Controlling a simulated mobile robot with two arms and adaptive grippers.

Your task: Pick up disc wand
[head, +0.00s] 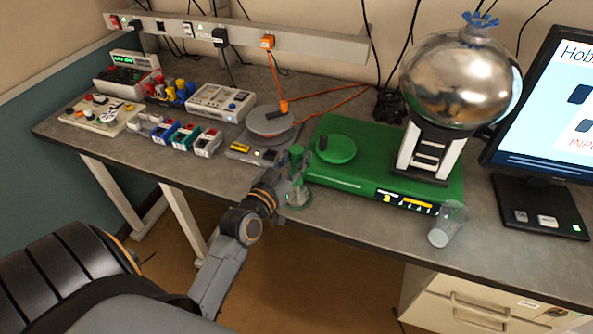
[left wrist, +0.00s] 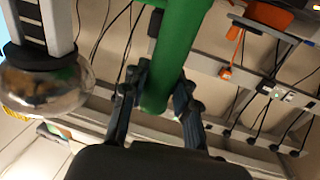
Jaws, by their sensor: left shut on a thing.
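The disc wand (head: 297,158) has a green handle, and a round pale green disc (head: 299,197) shows at its lower end. My left gripper (head: 291,182) is shut on the green handle, near the front edge of the table. In the left wrist view the green handle (left wrist: 178,50) runs between the two fingers (left wrist: 158,100). The fingers partly cover the wand in the head view, and I cannot tell whether its disc touches the table. My right gripper is not in view.
A green base (head: 340,180) with a silver globe (head: 460,80) stands right of the wand. A clear cup (head: 447,224) is near the front edge. A grey turntable device (head: 270,122) and several small instruments lie behind and left. A monitor (head: 545,110) stands at the right.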

